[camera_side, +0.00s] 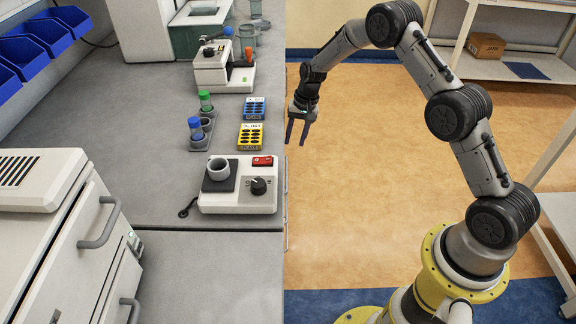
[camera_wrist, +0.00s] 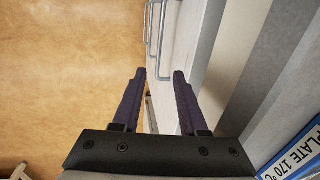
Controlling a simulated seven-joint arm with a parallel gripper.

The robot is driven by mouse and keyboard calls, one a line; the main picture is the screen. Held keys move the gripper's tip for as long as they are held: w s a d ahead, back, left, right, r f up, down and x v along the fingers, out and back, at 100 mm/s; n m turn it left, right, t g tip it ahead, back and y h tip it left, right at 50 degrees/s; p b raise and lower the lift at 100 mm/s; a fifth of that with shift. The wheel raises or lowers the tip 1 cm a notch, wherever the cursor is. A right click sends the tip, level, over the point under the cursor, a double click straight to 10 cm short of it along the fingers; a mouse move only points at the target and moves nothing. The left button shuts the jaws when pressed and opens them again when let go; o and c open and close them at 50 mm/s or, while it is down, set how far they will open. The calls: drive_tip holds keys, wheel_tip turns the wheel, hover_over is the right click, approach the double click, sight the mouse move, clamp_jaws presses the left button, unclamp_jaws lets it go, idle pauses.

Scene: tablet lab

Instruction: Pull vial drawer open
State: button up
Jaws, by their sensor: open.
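My gripper (camera_side: 296,143) hangs fingers down just off the front edge of the bench, over the orange floor. Its two dark fingers (camera_wrist: 160,73) are apart in the wrist view, with nothing held. Pale drawer fronts (camera_wrist: 187,45) run down the bench face in the wrist view, with metal bar handles (camera_wrist: 163,45) near the top. A thin bar (camera_wrist: 150,112) shows between the fingers; I cannot tell whether the fingers straddle it or are above it. No drawer label is readable, so I cannot tell which is the vial drawer. In the side view the bench face is almost hidden.
A white cabinet (camera_side: 45,250) with handles is at left. A shelf (camera_side: 510,65) stands at back right. Floor beside the bench is clear.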

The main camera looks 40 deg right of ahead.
sight(286, 170)
drive_tip(key=f, duration=0.4)
drive_tip(key=w+a+f, duration=0.1)
drive_tip(key=f, duration=0.7)
drive_tip(key=shift+w+a, duration=0.35)
clamp_jaws()
idle(0.8)
